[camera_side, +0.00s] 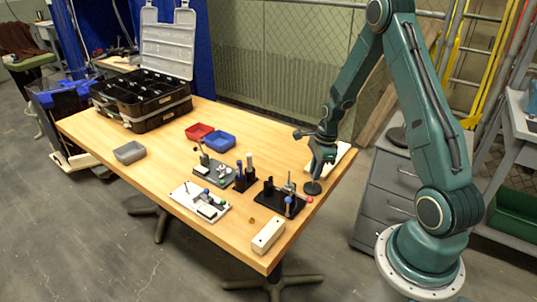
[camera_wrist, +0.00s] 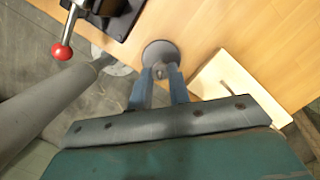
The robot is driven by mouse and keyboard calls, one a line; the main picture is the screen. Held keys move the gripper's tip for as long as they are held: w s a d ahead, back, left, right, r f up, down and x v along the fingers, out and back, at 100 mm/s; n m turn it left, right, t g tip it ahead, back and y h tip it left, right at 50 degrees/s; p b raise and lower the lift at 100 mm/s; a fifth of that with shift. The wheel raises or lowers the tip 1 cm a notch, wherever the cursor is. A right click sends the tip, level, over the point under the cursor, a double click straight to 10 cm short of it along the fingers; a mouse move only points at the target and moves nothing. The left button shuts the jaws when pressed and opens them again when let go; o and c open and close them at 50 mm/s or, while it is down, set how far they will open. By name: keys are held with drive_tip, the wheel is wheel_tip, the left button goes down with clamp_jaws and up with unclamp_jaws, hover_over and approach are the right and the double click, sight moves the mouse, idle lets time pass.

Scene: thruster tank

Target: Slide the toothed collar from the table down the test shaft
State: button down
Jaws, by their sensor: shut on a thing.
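My gripper (camera_side: 316,174) points down over the right end of the table, just above a dark round disc (camera_side: 313,188). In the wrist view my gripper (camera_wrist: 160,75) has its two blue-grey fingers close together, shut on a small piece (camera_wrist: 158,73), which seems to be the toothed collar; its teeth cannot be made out. The dark disc (camera_wrist: 160,52) lies under and beyond the fingertips and looks like a round base. The test shaft cannot be clearly told apart; the fingers may hide it. Whether the collar is around it or above it, I cannot tell.
A black fixture (camera_side: 283,198) with a red-knobbed lever (camera_wrist: 62,50) stands close by. A cream block (camera_side: 268,235), a pale board (camera_side: 343,156), a white fixture (camera_side: 200,201), a grey fixture (camera_side: 214,172) and a small brass piece (camera_side: 252,219) are on the table. Bins and a case are farther left.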

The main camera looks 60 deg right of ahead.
sight(314, 187)
drive_tip(key=shift+f, duration=1.95)
idle(1.6)
drive_tip(key=c, duration=1.2)
unclamp_jaws()
drive_tip(key=shift+c, duration=0.2)
drive_tip(key=shift+r, duration=0.15)
wheel_tip(314, 187, up, 13)
drive_tip(key=s+d, duration=0.1)
drive_tip(key=shift+s+d+r, duration=0.2)
drive_tip(key=shift+d, duration=0.05)
drive_tip(key=shift+r, duration=0.15)
drive_tip(key=shift+r, duration=1.8)
